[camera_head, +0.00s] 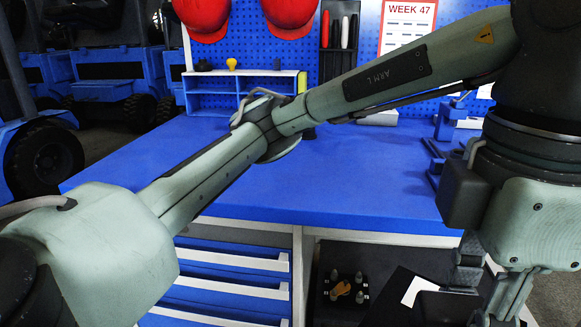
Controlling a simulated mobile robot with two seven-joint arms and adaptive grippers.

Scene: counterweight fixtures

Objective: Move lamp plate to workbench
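My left arm comes in from the left, crosses the view and bends down at the right. My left gripper (490,285) hangs at the lower right in front of the bench; its fingertips are cut off or hidden, so its opening does not show. A black panel with a white patch (413,291) is just left of it; I cannot tell whether they touch. A small dark plate with several grey pegs and an orange piece (341,289) is in the bay under the bench. I cannot tell which is the lamp plate. The blue workbench (340,185) has a clear middle. My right gripper is not in view.
A blue shelf unit (240,93) stands at the back left of the bench. A blue clamp-like fixture (450,120) is at the right back. Drawers (235,262) are below left. Red helmets (290,12) hang on the pegboard. Blue vehicles (115,75) stand at the left.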

